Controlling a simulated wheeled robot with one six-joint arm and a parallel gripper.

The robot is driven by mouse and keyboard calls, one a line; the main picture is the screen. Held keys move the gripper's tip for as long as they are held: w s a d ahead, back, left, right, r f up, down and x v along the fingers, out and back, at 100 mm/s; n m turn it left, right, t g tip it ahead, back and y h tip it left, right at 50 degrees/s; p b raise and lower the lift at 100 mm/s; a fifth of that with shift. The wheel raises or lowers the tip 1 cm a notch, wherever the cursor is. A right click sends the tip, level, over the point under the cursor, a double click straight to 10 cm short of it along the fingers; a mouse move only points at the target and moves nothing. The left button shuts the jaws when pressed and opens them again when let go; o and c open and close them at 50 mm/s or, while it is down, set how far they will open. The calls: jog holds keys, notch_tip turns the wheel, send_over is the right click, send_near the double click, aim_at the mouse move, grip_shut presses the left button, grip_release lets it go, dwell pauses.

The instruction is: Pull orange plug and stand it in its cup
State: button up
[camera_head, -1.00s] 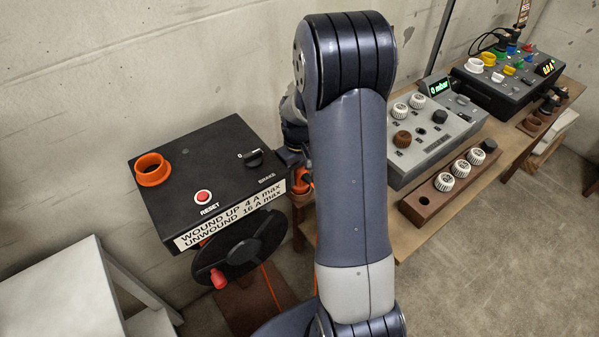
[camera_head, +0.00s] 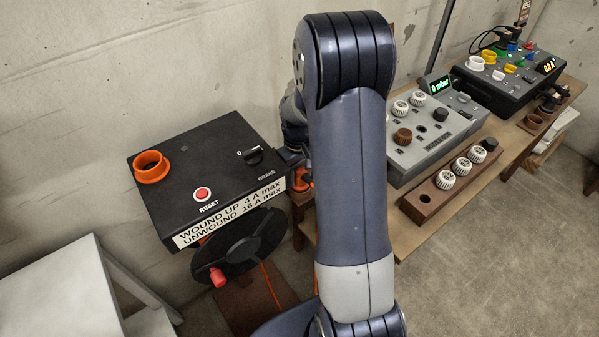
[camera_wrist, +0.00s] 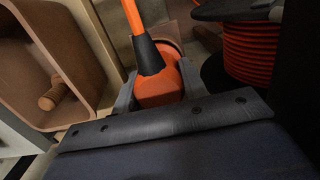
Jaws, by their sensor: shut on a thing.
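The orange plug (camera_wrist: 158,88) is in the wrist view with a black sleeve (camera_wrist: 150,57) and an orange cable (camera_wrist: 132,15) leading up from it. My gripper (camera_wrist: 157,94) is shut on the plug, with one grey finger on each side. A brown rim (camera_wrist: 186,68) shows close behind the plug; I cannot tell whether the plug touches it. In the head view a bit of orange (camera_head: 303,178) shows beside my arm, which hides most of my gripper. An orange open ring (camera_head: 151,167) stands on the black box at the left.
The black box (camera_head: 218,165) carries a red reset button (camera_head: 202,194) and a brake knob (camera_head: 253,156). The cable reel (camera_head: 240,243) hangs below it; its orange windings (camera_wrist: 250,52) are right of the plug. A brown tray (camera_wrist: 88,50) lies left. Grey panels (camera_head: 430,130) stand right.

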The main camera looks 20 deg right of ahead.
jog(key=o, duration=1.7)
jog(key=shift+o, duration=0.2)
jog(key=shift+r+p, duration=2.75)
jog(key=shift+r, duration=1.05)
jog(key=shift+f, duration=0.15)
notch_tip(320, 180, down, 7)
jog(key=b, duration=0.5)
jog(key=shift+f+b, duration=0.2)
jog(key=shift+b, duration=0.1)
